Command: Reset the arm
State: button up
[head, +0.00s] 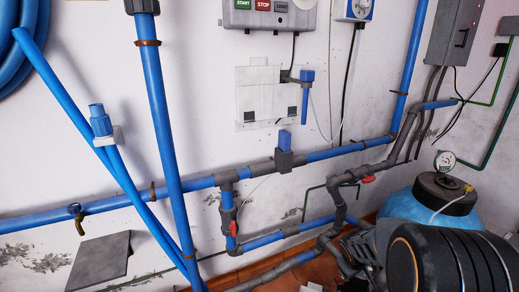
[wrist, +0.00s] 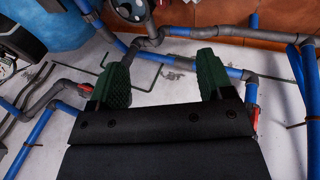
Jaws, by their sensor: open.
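My gripper (wrist: 165,78) shows in the wrist view. Its two green ribbed fingers stand wide apart at the front of a dark body. It is open, and nothing is between the fingers. Behind the gap are a white wall with blue and grey pipes and a strip of reddish floor. I cannot make out my gripper in the head view. No paint tins show in either view.
Blue pipes (head: 165,110) run along and in front of the white wall. A grey control box (head: 268,18) hangs at the top. A blue tank (head: 400,205) with a gauge (head: 445,160) stands at right, behind a large dark rounded body (head: 462,248).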

jog(key=s+a+r+m+y+p, duration=0.1)
jog(key=s+a+r+p, duration=0.3)
jog(key=r, duration=0.5)
jog(key=s+a+r+m+y+p, duration=0.1)
jog(key=s+a+r+p, duration=0.3)
jog(key=r, duration=0.5)
jog(key=s+a+r+m+y+p, duration=0.1)
jog(key=s+a+r+p, duration=0.3)
jog(key=r, duration=0.5)
jog(key=shift+s+a+r+m+p, duration=0.2)
jog(key=shift+s+a+m+p, duration=0.1)
jog(key=shift+s+m, duration=0.75)
jog(key=shift+s, duration=0.15)
